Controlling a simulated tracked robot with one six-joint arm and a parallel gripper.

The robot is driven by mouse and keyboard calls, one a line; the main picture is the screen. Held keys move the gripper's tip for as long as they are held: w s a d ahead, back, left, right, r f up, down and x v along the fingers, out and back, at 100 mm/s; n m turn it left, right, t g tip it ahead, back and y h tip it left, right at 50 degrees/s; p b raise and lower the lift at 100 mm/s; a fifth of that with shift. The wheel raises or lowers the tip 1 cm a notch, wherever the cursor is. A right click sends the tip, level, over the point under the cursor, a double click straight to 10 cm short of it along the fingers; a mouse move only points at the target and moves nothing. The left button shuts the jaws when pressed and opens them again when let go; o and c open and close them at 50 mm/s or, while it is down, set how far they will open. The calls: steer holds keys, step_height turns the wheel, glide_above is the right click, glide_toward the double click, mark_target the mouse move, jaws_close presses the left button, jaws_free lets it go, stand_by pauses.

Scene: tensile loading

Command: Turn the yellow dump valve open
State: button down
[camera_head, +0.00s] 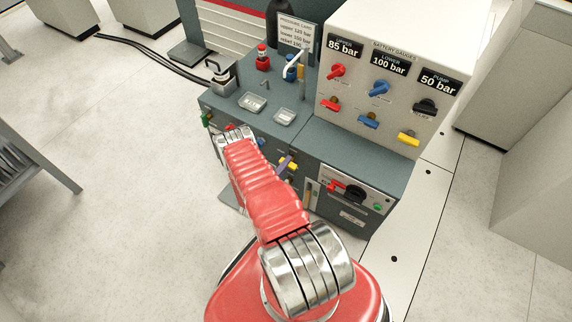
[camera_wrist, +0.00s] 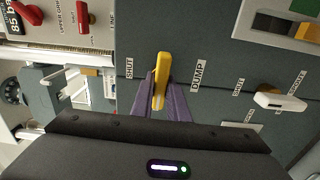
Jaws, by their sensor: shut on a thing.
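The yellow dump valve handle (camera_wrist: 162,66) is on the dark grey-blue panel in the wrist view. It stands nearly upright in the picture, between the SHUT label (camera_wrist: 129,68) on its left and the DUMP label (camera_wrist: 198,75) on its right. My gripper (camera_wrist: 161,88) is shut on it, with one purple finger on each side. The handle's lower part lies between the fingers. In the head view my red arm reaches to the console front and hides part of it.
A white lever (camera_wrist: 281,100) is right of the dump valve. A red handle (camera_wrist: 32,14) is at the upper left. In the head view the console (camera_head: 345,138) carries a gauge panel (camera_head: 440,75) with several coloured handles. A grey rack (camera_head: 35,170) stands left; floor between is clear.

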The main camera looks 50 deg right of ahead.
steer(key=shift+w+f+n, duration=0.1)
steer(key=shift+w+n, duration=0.1)
steer(key=shift+n, duration=0.1)
steer(key=c, duration=1.7)
jaws_free()
steer(key=shift+s, duration=0.1)
steer(key=a, duration=0.4)
steer(key=s+a, duration=0.1)
steer(key=a, duration=0.9)
steer(key=shift+s, duration=0.15)
steer(key=shift+d, duration=0.1)
